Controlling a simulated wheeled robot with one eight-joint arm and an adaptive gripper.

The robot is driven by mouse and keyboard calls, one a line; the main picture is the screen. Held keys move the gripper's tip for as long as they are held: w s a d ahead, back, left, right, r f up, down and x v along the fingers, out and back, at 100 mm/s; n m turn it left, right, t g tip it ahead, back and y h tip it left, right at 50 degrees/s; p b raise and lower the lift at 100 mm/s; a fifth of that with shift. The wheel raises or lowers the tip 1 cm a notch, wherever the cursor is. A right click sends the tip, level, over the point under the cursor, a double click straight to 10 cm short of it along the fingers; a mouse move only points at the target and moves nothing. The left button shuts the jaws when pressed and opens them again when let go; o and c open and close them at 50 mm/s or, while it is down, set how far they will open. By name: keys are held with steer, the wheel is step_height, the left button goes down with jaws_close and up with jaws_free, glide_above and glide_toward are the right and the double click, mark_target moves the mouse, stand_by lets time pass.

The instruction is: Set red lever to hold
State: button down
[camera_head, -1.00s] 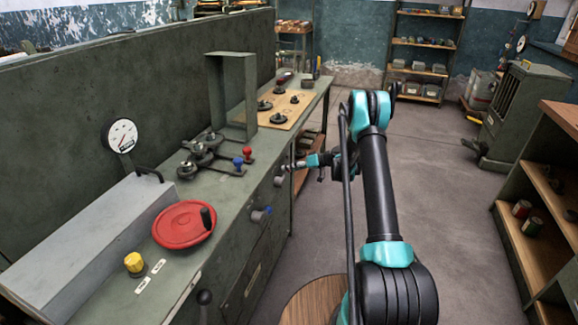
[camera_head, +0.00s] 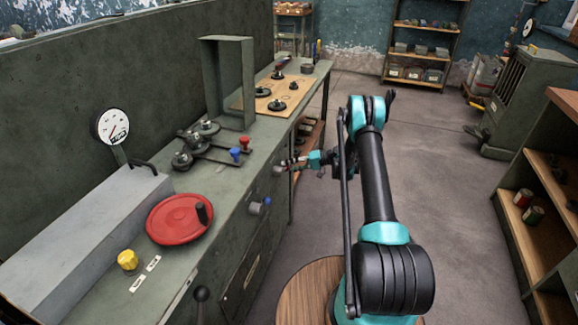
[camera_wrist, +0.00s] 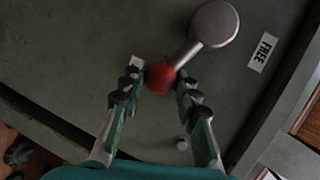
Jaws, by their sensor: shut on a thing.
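The red lever is on the front face of the green workbench. In the wrist view its red ball knob (camera_wrist: 160,78) sits between my fingertips, on a short arm from a round grey hub (camera_wrist: 214,24). The hub (camera_head: 278,171) also shows in the head view, while the knob is hidden at my gripper (camera_head: 294,163). My gripper (camera_wrist: 155,92) is shut on the red knob. A FREE label (camera_wrist: 263,52) lies to the right of the hub. A small pale patch (camera_wrist: 135,61) shows by the left finger; I cannot read it.
On the bench top are a red handwheel (camera_head: 178,220), a gauge (camera_head: 112,126), an upright frame (camera_head: 236,80) and a linkage with red and blue knobs (camera_head: 207,146). Open floor lies right of the bench.

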steer(key=shift+d+f, duration=0.1)
stand_by(0.3)
steer(key=c, duration=1.1)
jaws_free()
steer(key=v, duration=1.2)
